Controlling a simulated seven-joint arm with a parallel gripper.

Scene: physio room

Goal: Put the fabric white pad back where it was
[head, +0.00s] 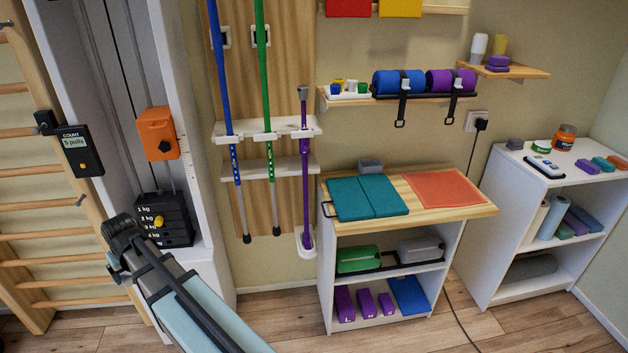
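I cannot make out a fabric white pad for certain in the head view. The white items I see are a flat white device (545,166) with small buttons on the right shelf unit, a pale roll (537,222) on the shelf below it, and a white tray (334,97) of small coloured pieces on the wall shelf. None is clearly a fabric pad. My gripper's fingers are not visible, so I cannot see whether it holds anything.
A wooden-topped cabinet (480,211) carries teal mats (367,197), an orange mat (442,189) and a grey block (370,166). Poles hang on the left board. A long pale-blue, dark-ended object (195,315) rises at the lower left. Floor (400,335) before the cabinet is clear except for a cable.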

